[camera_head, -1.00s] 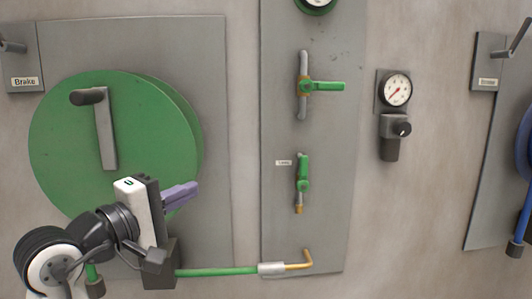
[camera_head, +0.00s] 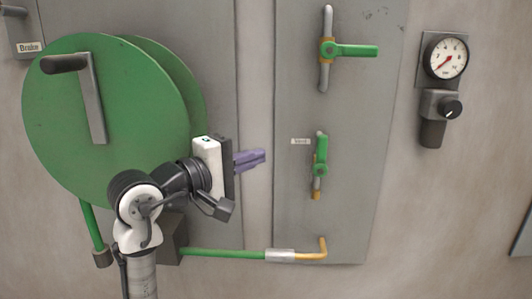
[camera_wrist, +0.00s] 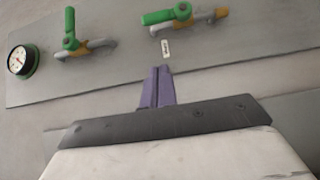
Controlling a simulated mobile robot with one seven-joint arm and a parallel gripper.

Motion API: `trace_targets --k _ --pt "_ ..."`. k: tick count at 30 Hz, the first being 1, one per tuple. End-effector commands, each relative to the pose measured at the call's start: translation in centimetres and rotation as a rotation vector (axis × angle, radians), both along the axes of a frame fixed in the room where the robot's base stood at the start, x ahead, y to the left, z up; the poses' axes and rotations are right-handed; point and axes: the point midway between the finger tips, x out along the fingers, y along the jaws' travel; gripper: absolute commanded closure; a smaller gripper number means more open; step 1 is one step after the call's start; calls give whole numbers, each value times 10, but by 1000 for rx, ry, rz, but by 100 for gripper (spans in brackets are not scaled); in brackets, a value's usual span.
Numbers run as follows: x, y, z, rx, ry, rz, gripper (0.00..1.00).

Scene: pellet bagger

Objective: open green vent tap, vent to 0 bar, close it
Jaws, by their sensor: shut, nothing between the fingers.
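The green vent tap (camera_head: 320,155) is on the grey panel, beside a small label (camera_head: 301,141) that reads roughly "Vent". Its green lever stands upright, in line with its short pipe. It also shows at the top of the wrist view (camera_wrist: 170,15). My gripper (camera_head: 263,157), with purple fingers, is left of the tap in the head view, apart from it. The fingers (camera_wrist: 157,84) are shut and empty. In the wrist view a green-rimmed gauge (camera_wrist: 22,60) is at the left; its reading is too small to tell.
Another green-levered tap (camera_head: 348,50) is above, its lever crosswise to the pipe. A green reel (camera_head: 130,125) with a crank stands left, behind my arm. A green hose (camera_head: 222,253) runs low to a brass elbow (camera_head: 322,248). A white gauge with regulator (camera_head: 446,57) is right.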

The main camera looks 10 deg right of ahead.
Motion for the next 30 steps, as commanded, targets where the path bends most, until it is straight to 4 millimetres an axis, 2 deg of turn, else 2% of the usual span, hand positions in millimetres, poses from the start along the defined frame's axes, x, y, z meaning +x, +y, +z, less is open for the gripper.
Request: trace_targets --k 11,15,21,30 --pt "39 -70 3 0 2 -2 100" --pt "31 -91 2 0 -1 -2 100" --pt "27 -105 1 0 -1 0 100" --pt "27 -107 0 -1 0 1 100"
